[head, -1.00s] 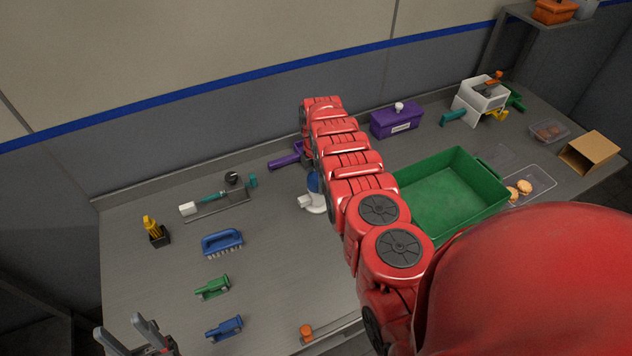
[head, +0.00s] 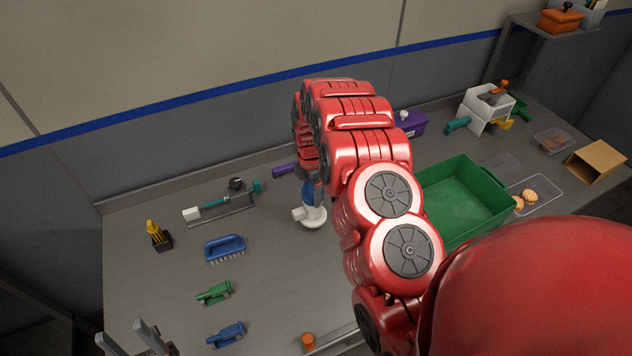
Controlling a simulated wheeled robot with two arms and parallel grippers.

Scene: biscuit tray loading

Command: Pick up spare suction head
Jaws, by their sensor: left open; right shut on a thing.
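A white piece with a blue upper part and a round flared base (head: 313,215), seemingly the suction head, is upright near the middle of the bench. My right gripper (head: 309,176) comes down over its blue top from above and is shut on it. The fingertips are mostly hidden by my red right arm. I cannot tell whether the base touches the bench. My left gripper (head: 124,338) is open and empty at the bottom left edge, far from the piece.
A blue brush (head: 225,246), a green tool (head: 214,292) and a blue tool (head: 226,333) lie on the left. A yellow-black item (head: 157,235) stands at far left. A purple handle (head: 284,171) is behind my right gripper. A green crate (head: 487,217) stands right, partly behind my arm.

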